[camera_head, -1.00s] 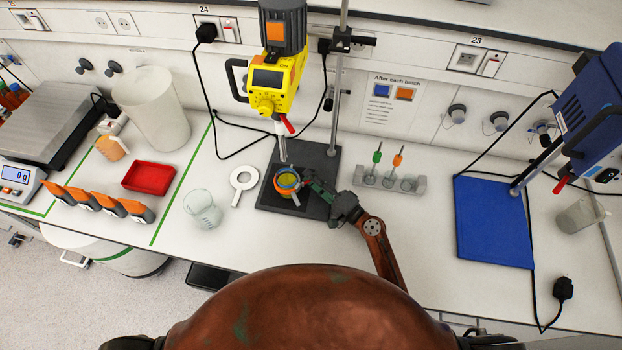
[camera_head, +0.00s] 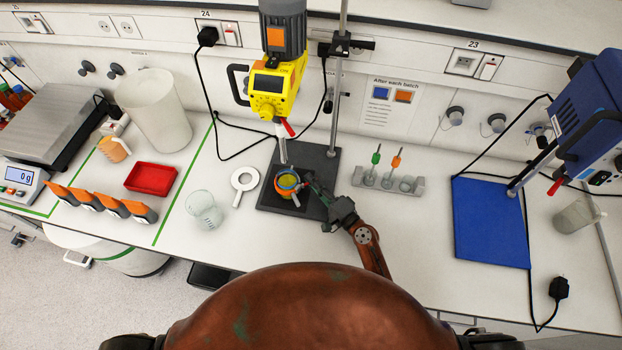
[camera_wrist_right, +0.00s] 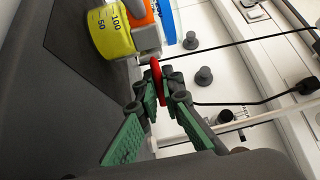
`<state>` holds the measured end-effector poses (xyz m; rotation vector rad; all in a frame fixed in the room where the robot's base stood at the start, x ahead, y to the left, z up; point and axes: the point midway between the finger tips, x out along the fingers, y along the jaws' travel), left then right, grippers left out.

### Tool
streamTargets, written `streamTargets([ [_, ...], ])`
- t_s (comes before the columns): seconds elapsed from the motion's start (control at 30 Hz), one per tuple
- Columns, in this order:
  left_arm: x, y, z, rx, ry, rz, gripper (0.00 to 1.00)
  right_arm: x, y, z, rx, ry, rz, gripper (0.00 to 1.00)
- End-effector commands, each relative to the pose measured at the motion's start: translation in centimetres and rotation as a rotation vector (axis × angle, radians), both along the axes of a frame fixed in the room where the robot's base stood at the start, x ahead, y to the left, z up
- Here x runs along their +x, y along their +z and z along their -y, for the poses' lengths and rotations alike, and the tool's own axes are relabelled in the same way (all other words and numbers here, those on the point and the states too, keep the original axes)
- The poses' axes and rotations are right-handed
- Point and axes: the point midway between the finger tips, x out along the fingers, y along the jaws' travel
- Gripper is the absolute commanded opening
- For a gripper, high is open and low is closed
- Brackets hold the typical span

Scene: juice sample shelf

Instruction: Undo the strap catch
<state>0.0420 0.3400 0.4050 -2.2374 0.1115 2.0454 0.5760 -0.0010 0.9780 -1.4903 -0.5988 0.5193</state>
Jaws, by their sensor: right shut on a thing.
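A beaker of yellow liquid (camera_head: 287,181) stands on the dark stirrer base plate, under the yellow stirrer. My right gripper (camera_head: 308,183) is at the beaker's right side. In the wrist view its green-padded fingers (camera_wrist_right: 158,85) are shut on a red lever (camera_wrist_right: 156,70), which I take for the strap catch. Its attachment to the strap is partly hidden. My left gripper is not in view.
The yellow stirrer (camera_head: 272,85) and its rod (camera_head: 339,90) rise close above the beaker.

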Motion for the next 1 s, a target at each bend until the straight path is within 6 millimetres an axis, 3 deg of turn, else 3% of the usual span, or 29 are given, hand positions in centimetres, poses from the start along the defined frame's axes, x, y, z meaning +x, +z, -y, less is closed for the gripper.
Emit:
streamTargets([
  [0.03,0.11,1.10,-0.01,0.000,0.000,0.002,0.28,-0.32,0.27,-0.03,0.003,-0.039,-0.007,0.00],
  [0.13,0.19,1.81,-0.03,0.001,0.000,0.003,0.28,-0.47,0.16,0.09,0.000,-0.102,-0.006,0.00],
  [0.53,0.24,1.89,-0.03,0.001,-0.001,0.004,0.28,-0.52,-0.10,0.23,-0.002,-0.142,-0.002,0.00],
  [0.57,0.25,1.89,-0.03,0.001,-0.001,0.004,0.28,-0.52,-0.10,0.23,-0.002,-0.141,-0.002,0.09],
  [0.8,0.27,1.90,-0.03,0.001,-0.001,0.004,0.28,-0.50,-0.04,0.23,-0.001,-0.141,-0.001,0.25],
  [1.0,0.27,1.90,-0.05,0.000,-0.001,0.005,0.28,-0.49,-0.01,0.23,-0.002,-0.141,0.000,0.25],
])
